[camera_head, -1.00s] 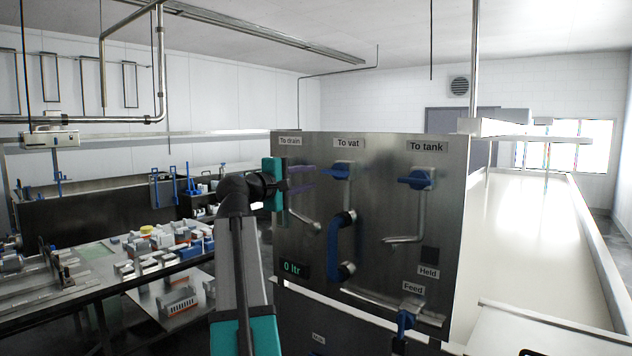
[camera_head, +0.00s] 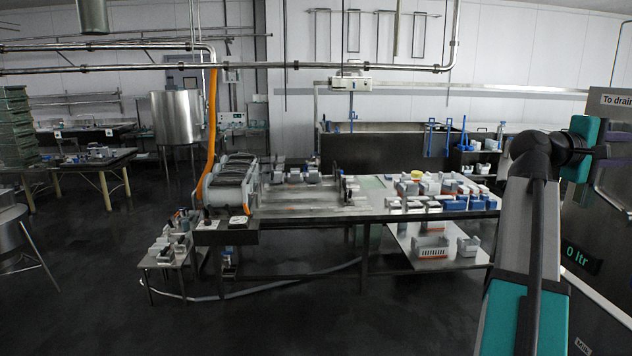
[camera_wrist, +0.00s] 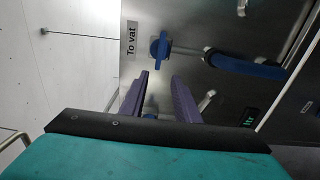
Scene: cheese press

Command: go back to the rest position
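My gripper (camera_wrist: 160,82) shows in the wrist view with its two purple fingers apart, in front of the steel valve panel (camera_wrist: 225,80). A small blue part (camera_wrist: 150,116) shows low between the fingers; I cannot tell whether they touch it. The blue "To vat" handle (camera_wrist: 160,47) lies beyond the fingertips. In the head view my arm reaches up at the right, its teal gripper body beside the panel (camera_head: 612,185) under the "To drain" label (camera_head: 616,100). The display (camera_head: 583,260) reads 0 ltr.
A long steel work table (camera_head: 330,213) with several moulds stands in the middle. A small side table (camera_head: 165,258) is at its left end, and a shelf (camera_head: 405,240) with crates is under it. The dark floor (camera_head: 330,320) in front is clear.

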